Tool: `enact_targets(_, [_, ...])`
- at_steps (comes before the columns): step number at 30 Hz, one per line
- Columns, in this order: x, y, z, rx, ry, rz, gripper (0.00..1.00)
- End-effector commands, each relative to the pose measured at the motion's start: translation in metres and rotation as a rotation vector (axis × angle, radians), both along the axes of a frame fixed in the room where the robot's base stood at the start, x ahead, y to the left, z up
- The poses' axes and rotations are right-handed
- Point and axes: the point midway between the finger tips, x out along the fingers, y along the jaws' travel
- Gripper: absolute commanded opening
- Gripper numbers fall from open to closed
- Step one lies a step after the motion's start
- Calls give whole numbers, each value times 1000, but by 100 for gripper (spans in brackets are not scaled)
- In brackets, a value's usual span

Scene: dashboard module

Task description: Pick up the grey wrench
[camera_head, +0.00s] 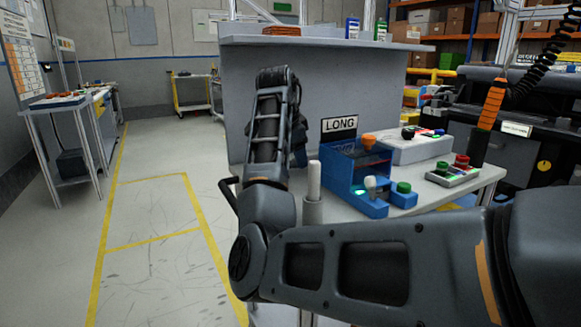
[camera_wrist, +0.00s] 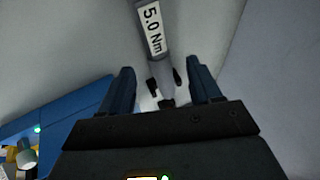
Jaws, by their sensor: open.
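A grey wrench (camera_wrist: 156,45) with a white "5.0 Nm" label shows at the top centre of the wrist view. Its body runs from the top edge down toward my gripper, and small black parts show at its lower end. My gripper (camera_wrist: 161,70) is open, with one dark blue finger on each side of the wrench's lower end. Gaps show between the wrench and both fingers. I cannot tell how far above or below the wrench the fingertips are. In the head view my arm covers most of the gripper, and I cannot make out the wrench there.
A blue module (camera_head: 352,178) stands beside my arm on the white bench (camera_head: 484,190), near a "LONG" sign (camera_head: 339,127). A white box (camera_head: 418,149) and a small button panel (camera_head: 452,175) are farther right. A grey raised shelf (camera_head: 330,41) is behind. Open floor (camera_head: 155,215) lies left.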

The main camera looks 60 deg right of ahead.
Motion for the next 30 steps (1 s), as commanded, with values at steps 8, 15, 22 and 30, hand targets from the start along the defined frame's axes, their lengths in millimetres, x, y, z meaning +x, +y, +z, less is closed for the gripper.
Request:
enact_targets(8, [2,-14,-27,0,-1,1,63])
enact_targets(15, [2,-14,-27,0,-1,1,56])
enact_targets(22, [2,-14,-27,0,-1,1,34])
enact_targets(30, [1,-14,-27,1,0,0,9])
